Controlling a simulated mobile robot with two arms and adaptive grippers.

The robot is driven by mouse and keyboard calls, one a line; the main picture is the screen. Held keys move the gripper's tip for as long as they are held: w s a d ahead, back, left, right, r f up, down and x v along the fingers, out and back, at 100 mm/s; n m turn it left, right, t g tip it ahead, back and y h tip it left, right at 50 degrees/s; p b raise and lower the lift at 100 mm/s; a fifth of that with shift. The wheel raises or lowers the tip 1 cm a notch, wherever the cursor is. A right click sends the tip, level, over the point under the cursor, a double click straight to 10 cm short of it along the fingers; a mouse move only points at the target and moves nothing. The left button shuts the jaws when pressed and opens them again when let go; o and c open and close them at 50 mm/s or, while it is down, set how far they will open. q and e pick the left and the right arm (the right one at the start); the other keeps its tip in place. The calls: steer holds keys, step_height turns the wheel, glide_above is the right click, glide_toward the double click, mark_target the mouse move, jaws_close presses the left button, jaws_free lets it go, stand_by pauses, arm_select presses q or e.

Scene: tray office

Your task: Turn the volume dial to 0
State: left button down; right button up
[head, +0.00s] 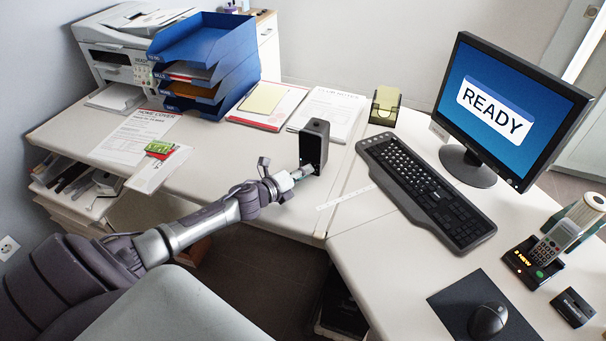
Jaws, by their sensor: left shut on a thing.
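A small black upright box (320,135), which looks like a speaker, stands on the desk near its front edge, left of the keyboard. My left gripper (306,172) is at the lower part of its front face. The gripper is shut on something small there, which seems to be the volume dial. The dial itself is hidden by the fingers, so its setting cannot be read. My right gripper is not in view.
A keyboard (428,190) and a monitor (510,100) reading READY stand to the right. Blue stacked trays (205,45) and a printer (110,65) stand at the back left. A phone (548,245) and a mouse (488,319) are at the lower right.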

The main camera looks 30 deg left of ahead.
arm_select(q)
steer(key=c, duration=1)
jaws_free()
steer(key=shift+c, duration=0.2)
